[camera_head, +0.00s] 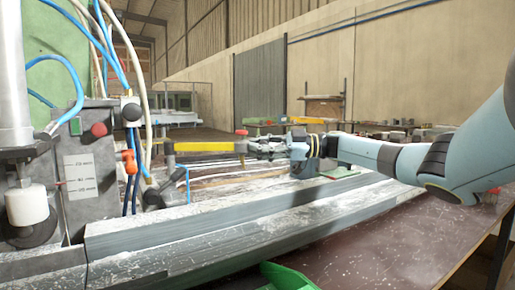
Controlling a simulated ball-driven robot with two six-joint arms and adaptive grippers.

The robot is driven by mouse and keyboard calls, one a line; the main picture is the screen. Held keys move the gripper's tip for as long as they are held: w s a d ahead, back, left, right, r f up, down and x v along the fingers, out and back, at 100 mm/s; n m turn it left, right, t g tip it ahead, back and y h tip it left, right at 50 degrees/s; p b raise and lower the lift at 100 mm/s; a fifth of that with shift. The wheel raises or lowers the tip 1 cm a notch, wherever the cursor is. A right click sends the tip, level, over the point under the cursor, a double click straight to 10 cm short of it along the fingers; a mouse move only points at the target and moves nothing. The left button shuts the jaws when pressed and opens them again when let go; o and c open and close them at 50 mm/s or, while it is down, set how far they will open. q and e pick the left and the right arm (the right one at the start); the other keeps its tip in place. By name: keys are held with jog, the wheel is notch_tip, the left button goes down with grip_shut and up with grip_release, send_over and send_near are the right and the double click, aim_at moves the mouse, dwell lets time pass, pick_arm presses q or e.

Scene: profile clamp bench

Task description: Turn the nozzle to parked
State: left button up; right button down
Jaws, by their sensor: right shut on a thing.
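A yellow bar with dark ends (205,147), which looks like the nozzle, lies level across the middle of the view. Its left end meets a dark upright elbow beside the machine; a small red tip stands at its right end. My right gripper (248,147) reaches in from the right and is shut on the right end of the nozzle. The fingers are small in the view, so the exact contact is hard to see. The nozzle's outlet and any parked mark cannot be made out. My left gripper is not in view.
Grey profiles (240,225) lie along the bench below the arm. A machine block with a scale plate (81,176), a red button (98,129) and blue and white hoses stands at the left. A green bin (285,276) is at the front.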

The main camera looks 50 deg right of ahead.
jog(key=c, duration=1)
grip_release()
jog(key=shift+a+f, duration=0.1)
jog(key=shift+a, duration=0.1)
jog(key=shift+w+d, duration=0.1)
jog(key=shift+d, duration=0.05)
jog(key=v, duration=1.2)
